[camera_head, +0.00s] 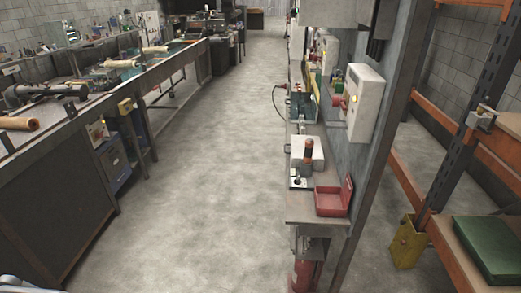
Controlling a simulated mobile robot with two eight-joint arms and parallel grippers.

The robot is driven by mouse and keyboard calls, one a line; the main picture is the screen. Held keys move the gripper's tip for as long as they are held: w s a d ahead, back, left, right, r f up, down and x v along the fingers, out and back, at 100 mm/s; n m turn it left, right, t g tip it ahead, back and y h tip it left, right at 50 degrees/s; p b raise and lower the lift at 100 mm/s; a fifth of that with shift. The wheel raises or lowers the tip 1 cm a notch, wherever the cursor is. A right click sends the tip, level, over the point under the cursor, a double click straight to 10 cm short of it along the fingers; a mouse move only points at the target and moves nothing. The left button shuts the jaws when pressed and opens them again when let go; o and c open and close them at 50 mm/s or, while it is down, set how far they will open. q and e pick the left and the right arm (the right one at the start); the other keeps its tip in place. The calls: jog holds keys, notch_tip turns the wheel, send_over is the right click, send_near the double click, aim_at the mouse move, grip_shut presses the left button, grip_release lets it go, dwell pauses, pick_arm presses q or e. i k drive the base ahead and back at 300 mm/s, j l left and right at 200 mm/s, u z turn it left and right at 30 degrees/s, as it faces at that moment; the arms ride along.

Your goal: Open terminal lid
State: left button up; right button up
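No thing in view is clearly marked as the terminal. A white box with a red knob (357,102) is fixed to the grey wall panel right of centre; its front looks shut. A smaller white box (307,152) sits on the narrow shelf below it. A red box (331,202) sits at the near end of that shelf, with a raised red flap at its right side. Neither of my grippers can be made out; only a pale grey piece shows at the bottom left corner.
A long workbench (25,165) with tubes and tools runs along the left. The concrete floor (205,170) between bench and shelf is clear. An orange and dark rack (450,150) stands at the right, with a green case (488,250) on it. A red cylinder (304,276) stands under the shelf.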

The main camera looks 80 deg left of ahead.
aim_at(297, 144)
jog(key=u, duration=1.75)
jog(key=i+j+u, duration=0.1)
jog(key=j, duration=0.3)
jog(key=i+j+u, duration=0.1)
jog(key=j, duration=0.3)
jog(key=i+j+u, duration=0.1)
jog(key=j, duration=0.3)
jog(key=i+j+u, duration=0.1)
jog(key=j, duration=0.25)
jog(key=i+u, duration=0.9)
jog(key=i+l, duration=0.05)
